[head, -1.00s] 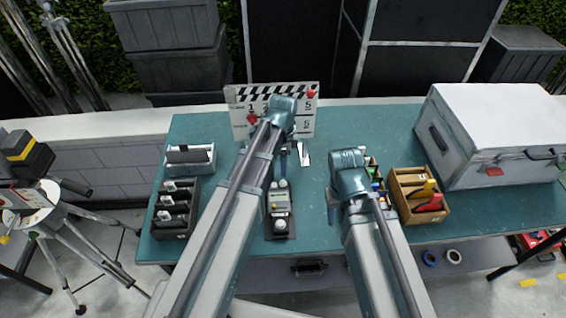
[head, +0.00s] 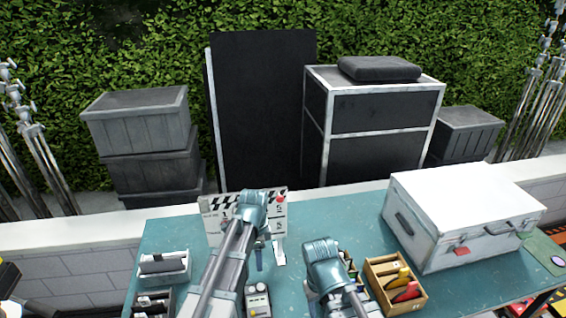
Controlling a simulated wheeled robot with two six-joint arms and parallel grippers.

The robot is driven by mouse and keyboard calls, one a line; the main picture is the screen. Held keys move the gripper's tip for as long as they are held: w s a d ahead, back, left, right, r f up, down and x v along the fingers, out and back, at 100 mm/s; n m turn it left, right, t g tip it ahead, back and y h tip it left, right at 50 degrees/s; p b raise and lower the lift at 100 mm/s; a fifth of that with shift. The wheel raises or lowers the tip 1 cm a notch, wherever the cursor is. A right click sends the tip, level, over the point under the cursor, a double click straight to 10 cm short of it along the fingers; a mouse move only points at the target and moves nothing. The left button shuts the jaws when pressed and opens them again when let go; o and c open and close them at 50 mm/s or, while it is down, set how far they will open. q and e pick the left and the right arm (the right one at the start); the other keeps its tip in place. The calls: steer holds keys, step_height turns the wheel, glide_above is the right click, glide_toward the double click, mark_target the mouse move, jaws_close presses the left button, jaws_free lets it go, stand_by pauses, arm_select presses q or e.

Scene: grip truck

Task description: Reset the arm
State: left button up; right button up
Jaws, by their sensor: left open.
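My left arm reaches up over the teal table (head: 340,213). My left gripper (head: 268,256) hangs past the arm's elbow in front of the clapperboard and is open, with nothing seen between its fingers. My right arm is bent over the table to the right of the left one; its elbow hides its gripper. The white and black clapperboard (head: 213,220) stands upright at the back of the table, partly hidden by my left arm. A grey device with knobs (head: 257,300) lies on the table between the arms.
A large white case (head: 455,207) stands at the right of the table. A wooden box (head: 385,290) with red and yellow tools is before it. A grey tray (head: 165,265) and a dark slotted holder (head: 150,303) are at the left. Dark cases (head: 145,140) stand behind.

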arm_select(q)
steer(key=s+d+f+n+b, duration=0.3)
steer(key=s+n, duration=0.2)
steer(key=s, duration=0.3)
steer(key=s+d+f+n+y+b, duration=0.1)
steer(key=s+d+f+n+b, duration=0.2)
steer(key=s+n, duration=0.3)
steer(key=shift+s+d, duration=0.6)
steer(key=shift+s, duration=0.35)
arm_select(e)
step_height(320, 180, down, 6)
arm_select(q)
steer(key=shift+a, duration=0.1)
